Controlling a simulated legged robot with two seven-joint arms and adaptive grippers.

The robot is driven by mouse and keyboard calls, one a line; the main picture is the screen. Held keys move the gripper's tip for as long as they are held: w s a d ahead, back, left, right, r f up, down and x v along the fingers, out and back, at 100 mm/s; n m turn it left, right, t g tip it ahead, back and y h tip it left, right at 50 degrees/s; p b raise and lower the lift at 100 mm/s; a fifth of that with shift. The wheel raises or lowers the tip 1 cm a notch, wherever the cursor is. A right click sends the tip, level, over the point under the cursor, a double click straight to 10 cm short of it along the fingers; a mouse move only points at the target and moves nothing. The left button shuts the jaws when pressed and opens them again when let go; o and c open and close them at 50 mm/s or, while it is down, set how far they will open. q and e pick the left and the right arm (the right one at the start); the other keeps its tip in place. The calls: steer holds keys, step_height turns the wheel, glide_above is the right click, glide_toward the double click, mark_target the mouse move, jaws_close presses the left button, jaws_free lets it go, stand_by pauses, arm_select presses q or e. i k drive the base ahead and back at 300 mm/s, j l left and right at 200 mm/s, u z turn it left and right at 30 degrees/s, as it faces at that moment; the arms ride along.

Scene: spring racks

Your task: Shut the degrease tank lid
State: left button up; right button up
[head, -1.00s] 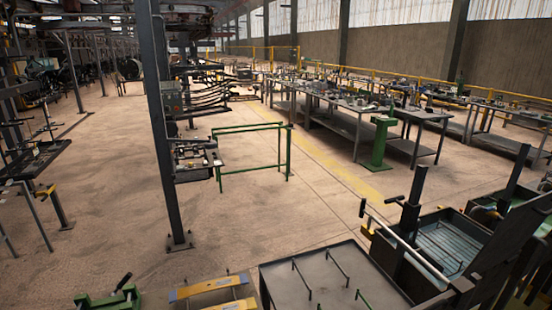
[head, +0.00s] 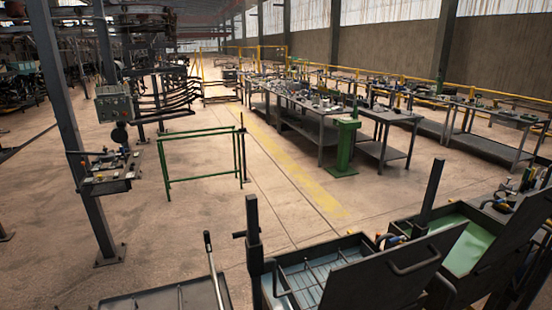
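Two dark open-topped tanks stand at the lower right of the head view. The nearer tank (head: 268,288) has a grid over bluish liquid inside. Its dark lid (head: 385,275) with a bar handle stands open, tilted up at the right side. The farther tank (head: 428,222) holds pale green liquid, and its lid (head: 515,232) also stands open and tilted. I cannot tell from labels which one is the degrease tank. Neither of my grippers is in view.
A dark post (head: 254,240) rises at the nearer tank, another (head: 431,190) at the farther one. A grey tray table (head: 165,298) and a slanted rod (head: 215,270) are left of the tanks. A green frame (head: 200,155) stands beyond on open floor. Workbenches (head: 320,115) line the back.

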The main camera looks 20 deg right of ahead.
mark_target(536, 208)
steer(key=l+z, duration=0.2)
steer(key=l, duration=0.3)
steer(key=i+l+z, duration=0.15)
steer(key=l, duration=0.35)
steer(key=l+z, duration=0.2)
steer(key=l, duration=0.3)
